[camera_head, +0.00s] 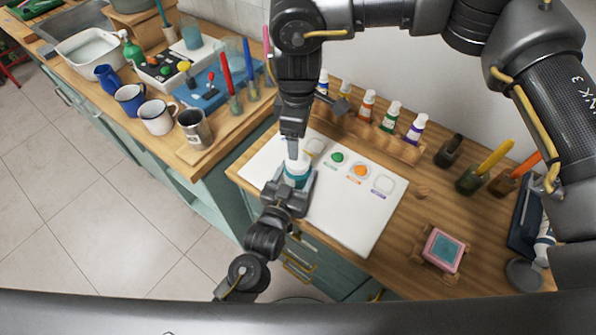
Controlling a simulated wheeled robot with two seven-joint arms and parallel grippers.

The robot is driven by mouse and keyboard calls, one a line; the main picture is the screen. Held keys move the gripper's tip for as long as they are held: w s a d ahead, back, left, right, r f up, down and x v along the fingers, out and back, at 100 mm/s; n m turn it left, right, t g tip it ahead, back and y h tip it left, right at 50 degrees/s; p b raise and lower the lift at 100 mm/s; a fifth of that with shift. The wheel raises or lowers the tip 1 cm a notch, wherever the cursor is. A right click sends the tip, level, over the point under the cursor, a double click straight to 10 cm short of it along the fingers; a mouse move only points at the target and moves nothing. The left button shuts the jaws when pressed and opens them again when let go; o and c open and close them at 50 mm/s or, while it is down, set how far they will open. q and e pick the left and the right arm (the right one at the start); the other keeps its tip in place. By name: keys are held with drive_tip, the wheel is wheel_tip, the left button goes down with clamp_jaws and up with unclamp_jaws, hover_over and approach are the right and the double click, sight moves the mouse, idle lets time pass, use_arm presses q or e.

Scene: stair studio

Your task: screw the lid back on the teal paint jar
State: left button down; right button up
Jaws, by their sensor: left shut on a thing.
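The teal paint jar (296,181) stands upright at the left part of the white palette sheet. A white lid (298,165) shows at its top; I cannot tell whether it is seated or just resting there. My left gripper (293,188) comes from below and is shut on the jar, one finger on each side. My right gripper (293,150) points straight down over the jar, with its fingertips at the lid. The fingers overlap in this view, so their opening is hidden.
The white sheet (345,222) has green and orange paint spots. Several paint bottles (390,116) stand in a wooden rack behind. A pink-rimmed teal block (443,249) and brush jars (472,179) are at right. Mugs (157,117) and a metal cup (195,129) stand on the left counter.

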drive_tip(key=n, duration=0.7)
drive_tip(key=shift+n, duration=0.3)
drive_tip(key=n, duration=3.4)
drive_tip(key=shift+n, duration=0.4)
drive_tip(key=n, duration=0.6)
drive_tip(key=shift+n, duration=0.4)
